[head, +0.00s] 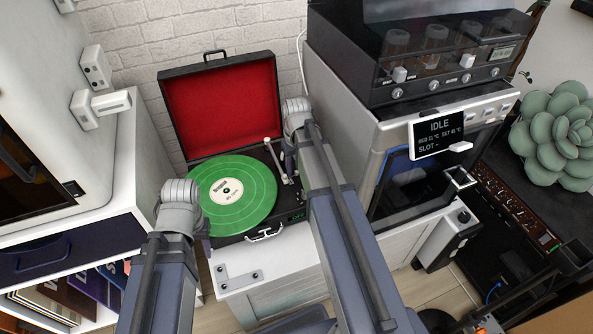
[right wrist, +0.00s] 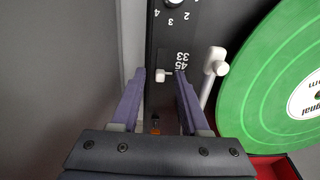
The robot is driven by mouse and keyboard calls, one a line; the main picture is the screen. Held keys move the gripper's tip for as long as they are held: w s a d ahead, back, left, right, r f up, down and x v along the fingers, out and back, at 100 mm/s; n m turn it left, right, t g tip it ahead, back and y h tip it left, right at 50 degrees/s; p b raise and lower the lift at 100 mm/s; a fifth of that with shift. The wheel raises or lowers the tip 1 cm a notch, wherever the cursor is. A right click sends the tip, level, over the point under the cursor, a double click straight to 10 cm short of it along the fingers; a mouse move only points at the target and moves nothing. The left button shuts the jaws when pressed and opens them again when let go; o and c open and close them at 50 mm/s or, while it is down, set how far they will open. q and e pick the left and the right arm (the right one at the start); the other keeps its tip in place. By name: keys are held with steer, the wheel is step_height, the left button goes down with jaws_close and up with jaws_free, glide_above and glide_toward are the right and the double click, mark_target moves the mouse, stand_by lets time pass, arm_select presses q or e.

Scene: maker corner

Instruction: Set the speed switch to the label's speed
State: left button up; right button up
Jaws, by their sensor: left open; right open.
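The record player (head: 254,234) is an open black case with a red-lined lid and a green record on it. The record's cream label (head: 226,192) carries print too small to read surely. In the right wrist view, the small white speed switch (right wrist: 161,75) sits on a dark strip beside the upside-down marks 45 and 33, nearer 45. My right gripper (right wrist: 160,78) is open, its fingers on either side of the switch with gaps; it also shows in the head view (head: 287,154). My left gripper (head: 204,230) is open at the player's left front corner, its fingers mostly hidden.
The white tonearm (right wrist: 208,78) lies close to my right fingers, between strip and record. A round white knob (right wrist: 172,3) with numbers is further along the strip. A machine with an IDLE display (head: 438,134) stands right of the player; a white cabinet (head: 118,170) stands left.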

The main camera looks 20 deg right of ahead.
jaws_close()
stand_by(1.4)
